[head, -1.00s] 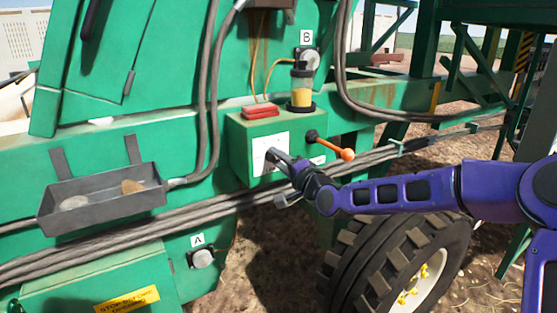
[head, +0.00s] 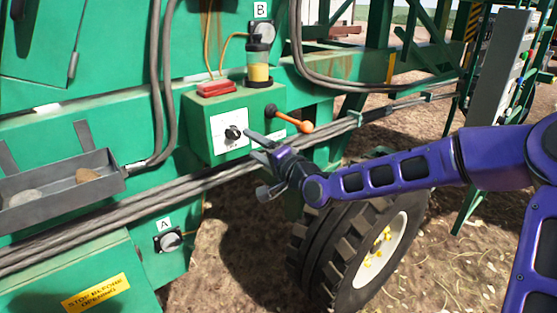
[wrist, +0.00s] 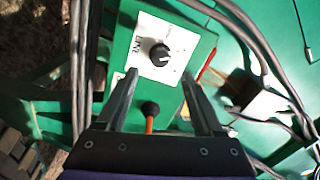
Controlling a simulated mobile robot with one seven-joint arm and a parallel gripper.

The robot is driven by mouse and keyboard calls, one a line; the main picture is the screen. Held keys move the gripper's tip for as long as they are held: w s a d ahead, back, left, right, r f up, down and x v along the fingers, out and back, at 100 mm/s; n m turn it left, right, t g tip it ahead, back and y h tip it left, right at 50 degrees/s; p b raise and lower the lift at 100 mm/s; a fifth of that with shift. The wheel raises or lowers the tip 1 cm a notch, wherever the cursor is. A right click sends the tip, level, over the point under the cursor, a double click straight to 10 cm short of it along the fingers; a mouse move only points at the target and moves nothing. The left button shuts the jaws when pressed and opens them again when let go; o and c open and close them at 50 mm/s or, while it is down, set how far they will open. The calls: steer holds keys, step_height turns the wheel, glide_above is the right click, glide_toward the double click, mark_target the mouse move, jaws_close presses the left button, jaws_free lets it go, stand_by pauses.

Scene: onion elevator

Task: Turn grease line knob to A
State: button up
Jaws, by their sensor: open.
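The grease line knob (head: 233,132) is small and black, on a white plate (head: 218,142) on the front of a green box (head: 197,112). In the wrist view the knob (wrist: 160,55) shows just beyond my fingertips, between their lines, with a pale mark on it. The plate's print is too small to read, so I cannot tell which setting it points to. My gripper (head: 250,145) is open and empty, just right of the knob and apart from it. Its two fingers also show in the wrist view (wrist: 159,77).
An orange-ended lever (head: 296,123) sticks out of the box, close to my gripper. A grease reservoir (head: 259,66) and a red block (head: 215,88) stand on top. Thick cables (head: 110,212) run below. Round fittings labelled A (head: 170,241) and B (head: 265,35) sit apart. A tyre (head: 325,250) is below.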

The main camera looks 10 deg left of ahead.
steer(key=p+v, duration=0.1)
steer(key=v, duration=0.9)
steer(key=shift+w, duration=0.1)
